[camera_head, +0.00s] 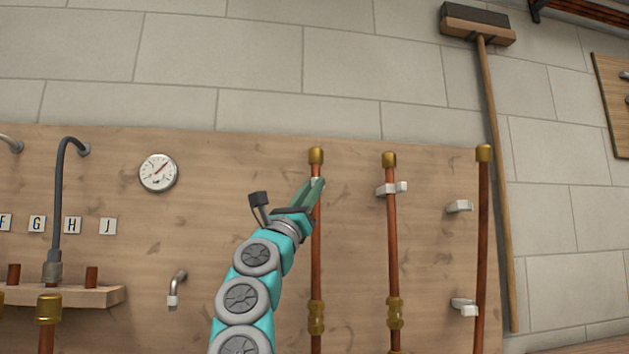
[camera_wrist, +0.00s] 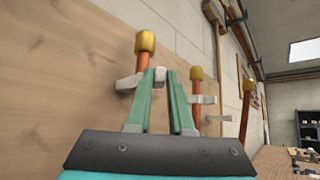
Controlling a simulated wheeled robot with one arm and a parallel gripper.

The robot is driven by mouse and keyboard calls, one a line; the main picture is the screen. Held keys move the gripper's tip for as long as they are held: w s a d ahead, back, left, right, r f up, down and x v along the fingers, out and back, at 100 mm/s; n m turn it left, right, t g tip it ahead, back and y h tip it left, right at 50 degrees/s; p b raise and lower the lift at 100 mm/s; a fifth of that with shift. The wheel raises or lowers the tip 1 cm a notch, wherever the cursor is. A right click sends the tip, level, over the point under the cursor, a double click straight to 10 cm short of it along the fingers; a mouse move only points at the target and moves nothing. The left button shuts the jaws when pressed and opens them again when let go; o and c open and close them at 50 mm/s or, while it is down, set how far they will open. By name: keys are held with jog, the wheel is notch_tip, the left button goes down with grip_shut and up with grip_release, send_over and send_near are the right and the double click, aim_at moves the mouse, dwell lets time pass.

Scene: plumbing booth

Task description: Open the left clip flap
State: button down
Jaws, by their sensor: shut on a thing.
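The left copper pipe (camera_head: 316,255) stands upright against the wooden board with a brass cap (camera_head: 316,156) on top. Its white clip (camera_wrist: 127,82) shows left of the pipe in the wrist view; in the head view my gripper mostly hides it. My gripper (camera_head: 317,181) is at this clip, just below the cap. In the wrist view its green fingers (camera_wrist: 160,75) are closed on a small white piece, the left clip flap (camera_wrist: 159,90), in front of the pipe. I cannot tell how far the flap is turned.
A middle pipe (camera_head: 391,245) sits in a white clip (camera_head: 400,187) to the right. Farther right are two white clips (camera_head: 459,206) beside a third pipe (camera_head: 482,230).

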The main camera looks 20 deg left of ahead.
jog(key=shift+s+a+m+g+h+p, duration=0.15)
jog(key=shift+m+h+p, duration=0.2)
jog(key=shift+h, duration=0.2)
jog(key=shift+a+m+g+h+p, duration=0.15)
jog(key=shift+m+h+p, duration=0.15)
jog(key=shift+h, duration=0.25)
jog(key=c, duration=0.8)
grip_release()
jog(key=shift+f, duration=0.15)
jog(key=b+v, duration=0.7)
jog(key=shift+s, duration=0.3)
